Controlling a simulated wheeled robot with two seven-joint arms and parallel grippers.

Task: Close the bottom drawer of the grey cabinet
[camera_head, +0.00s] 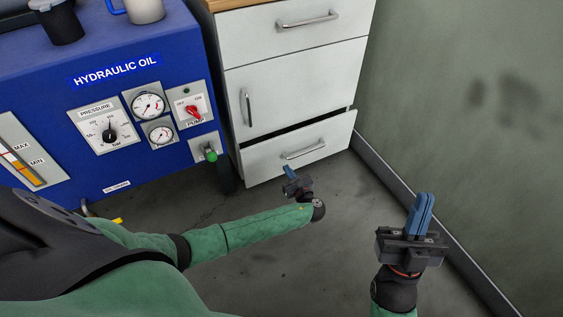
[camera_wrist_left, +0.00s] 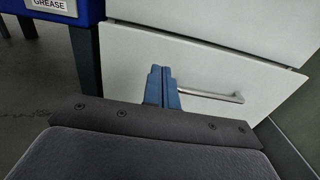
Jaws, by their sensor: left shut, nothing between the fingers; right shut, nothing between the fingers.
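The grey cabinet (camera_head: 297,82) stands against the wall, with pale drawer fronts. Its bottom drawer (camera_head: 256,165) is pulled out a little, with a dark gap along its top edge. The drawer has a metal bar handle (camera_head: 303,151). My left gripper (camera_head: 289,171) is shut and empty, low in front of the bottom drawer, just below the handle in the head view. In the left wrist view its blue fingers (camera_wrist_left: 161,88) point at the bottom drawer front (camera_wrist_left: 215,75), left of the handle (camera_wrist_left: 212,96); contact cannot be told. My right gripper (camera_head: 423,212) is shut and empty, pointing up, away from the cabinet.
A blue hydraulic oil unit (camera_head: 65,138) with gauges and a red switch stands left of the cabinet. A green-knobbed valve (camera_head: 210,154) sticks out beside the drawer. A mug (camera_head: 146,9) stands on the unit. The wall (camera_head: 470,130) is at right; the floor (camera_head: 270,250) is clear.

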